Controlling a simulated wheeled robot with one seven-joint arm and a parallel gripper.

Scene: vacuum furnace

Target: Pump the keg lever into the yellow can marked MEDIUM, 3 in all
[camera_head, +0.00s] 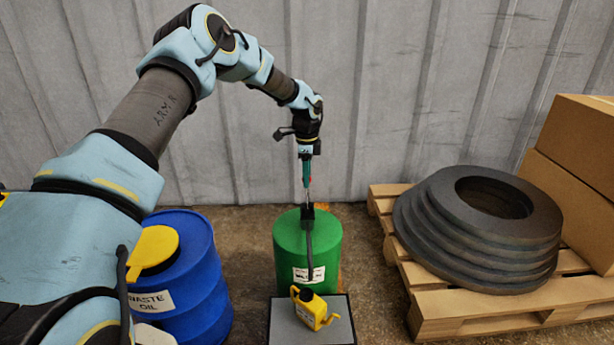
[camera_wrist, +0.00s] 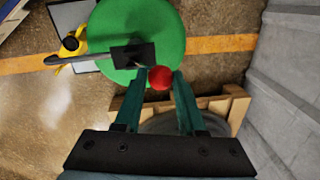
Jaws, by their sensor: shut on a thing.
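The green keg (camera_head: 290,248) stands on the floor in front of the wall, with a black pump block (camera_wrist: 122,55) on top. A dark spout (camera_head: 309,250) runs from the block out over the yellow can (camera_head: 311,308), partly hiding the keg's white label. The can sits on a grey stand (camera_head: 283,325); no marking on it is readable. My gripper (camera_head: 306,184) is above the keg, shut on the pump lever. In the wrist view the lever's red knob (camera_wrist: 160,78) sits between the teal fingertips. Whether liquid flows cannot be told.
A blue waste oil drum (camera_head: 205,285) with a yellow funnel (camera_head: 153,246) stands left of the keg. A wooden pallet (camera_head: 455,312) with stacked dark rings (camera_head: 425,225) and cardboard boxes (camera_head: 572,200) is at the right. The corrugated wall (camera_head: 380,100) is behind.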

